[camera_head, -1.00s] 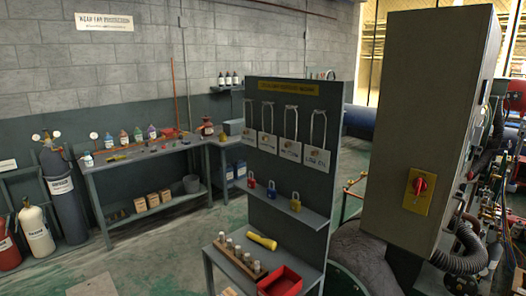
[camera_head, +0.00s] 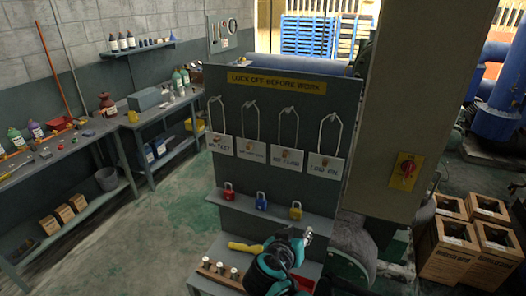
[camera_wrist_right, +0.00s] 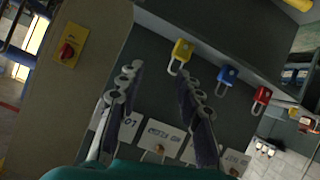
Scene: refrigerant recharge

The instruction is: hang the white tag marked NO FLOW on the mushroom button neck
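The white NO FLOW tag (camera_head: 288,164) hangs by a wire loop from a hook on the grey lockout board (camera_head: 235,105), third from the left. It also hangs in the right wrist view (camera_wrist_right: 164,137), where the picture is turned over. My right gripper (camera_head: 306,238) is below the tags, in front of the board's lower shelf. Its fingers (camera_wrist_right: 158,80) are apart and empty. My left gripper is not in view.
Other white tags, TEST (camera_head: 221,145) and LOW OIL (camera_head: 325,167) among them, hang alongside. Red (camera_head: 229,192), blue (camera_head: 262,203) and yellow (camera_head: 296,211) padlocks stand on the shelf below. A yellow flashlight (camera_head: 245,247) lies lower.

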